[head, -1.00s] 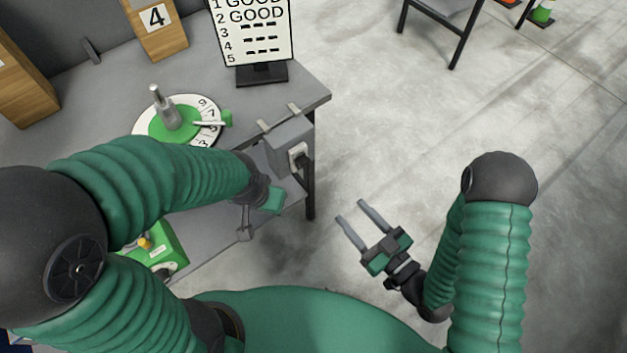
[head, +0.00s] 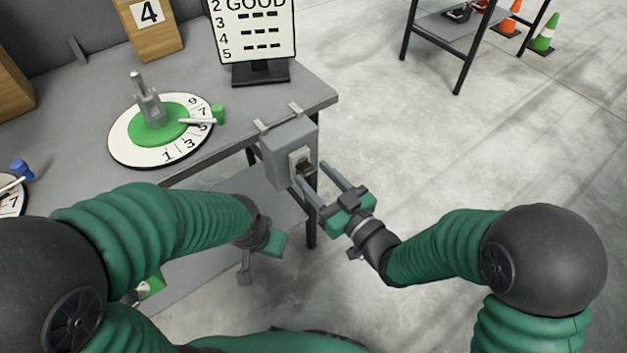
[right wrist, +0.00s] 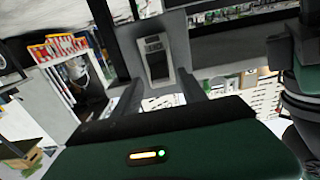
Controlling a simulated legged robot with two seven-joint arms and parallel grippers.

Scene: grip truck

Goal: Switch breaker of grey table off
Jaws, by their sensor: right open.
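The breaker is a grey box (head: 284,154) hung by hooks on the right edge of the grey table (head: 262,95). Its dark switch (head: 301,164) sits in a light frame on the box's right face. The switch also shows in the right wrist view (right wrist: 155,60), just beyond and between the fingers. My right gripper (head: 317,178) is open and empty, its fingers pointing at the switch side of the box; contact cannot be told. My left gripper (head: 258,262) is low, in front of the table's lower shelf; its fingers are not clear.
A white dial with a green centre (head: 123,140) and a sign board (head: 254,45) stand on the table. A black table leg (head: 311,215) is below the breaker. The floor to the right is clear up to another table (head: 455,28) and cones (head: 541,38).

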